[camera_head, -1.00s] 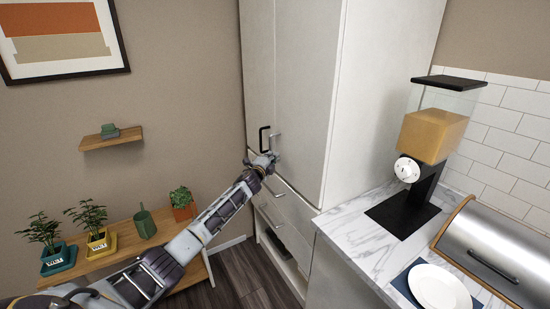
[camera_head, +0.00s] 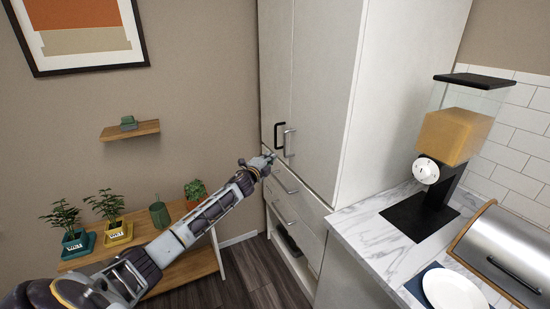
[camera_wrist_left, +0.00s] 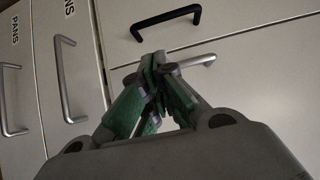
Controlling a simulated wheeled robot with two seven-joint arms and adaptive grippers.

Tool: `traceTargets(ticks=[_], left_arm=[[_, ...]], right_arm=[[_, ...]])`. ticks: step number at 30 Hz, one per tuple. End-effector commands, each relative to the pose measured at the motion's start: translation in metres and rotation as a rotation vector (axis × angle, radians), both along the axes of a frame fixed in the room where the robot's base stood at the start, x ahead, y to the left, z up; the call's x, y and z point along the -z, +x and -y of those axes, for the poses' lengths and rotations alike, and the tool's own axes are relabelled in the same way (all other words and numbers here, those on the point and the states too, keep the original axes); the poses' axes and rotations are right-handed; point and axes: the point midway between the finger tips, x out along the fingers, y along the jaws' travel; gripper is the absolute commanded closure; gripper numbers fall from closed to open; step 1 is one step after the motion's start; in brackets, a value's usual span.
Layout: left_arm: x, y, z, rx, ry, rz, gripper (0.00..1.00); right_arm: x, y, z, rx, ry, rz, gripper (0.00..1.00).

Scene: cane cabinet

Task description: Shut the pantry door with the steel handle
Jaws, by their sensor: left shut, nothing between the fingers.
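The pantry door with the steel handle (camera_head: 326,95) is the right one of two tall pale doors. It looks about level with its neighbour; I cannot tell whether a small gap is left. Its steel handle (camera_head: 289,143) stands beside the black handle (camera_head: 279,137) of the left door. My left gripper (camera_head: 273,156) is shut and empty, just below and left of the steel handle. In the left wrist view the closed fingertips (camera_wrist_left: 158,62) overlap the steel handle (camera_wrist_left: 190,64) and partly hide it; contact is unclear. My right gripper is not in view.
Drawers (camera_head: 291,203) lie below the doors. A marble counter (camera_head: 350,222) with a dispenser (camera_head: 432,150), a plate (camera_head: 452,289) and a steel bread box (camera_head: 505,250) stands at right. A low wooden bench (camera_head: 205,262) with potted plants stands at left.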

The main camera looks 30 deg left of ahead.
Motion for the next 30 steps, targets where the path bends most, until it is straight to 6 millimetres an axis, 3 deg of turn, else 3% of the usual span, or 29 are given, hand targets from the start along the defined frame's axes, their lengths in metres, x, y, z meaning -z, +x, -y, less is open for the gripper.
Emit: traceTargets(ticks=[10,30], left_arm=[[0.0,-0.019,-0.013,-0.001,-0.001,0.0,1.0],[0.0,-0.022,-0.014,-0.001,-0.001,0.0,1.0]], right_arm=[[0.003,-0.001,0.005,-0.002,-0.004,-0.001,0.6],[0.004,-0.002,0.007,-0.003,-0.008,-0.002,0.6]])
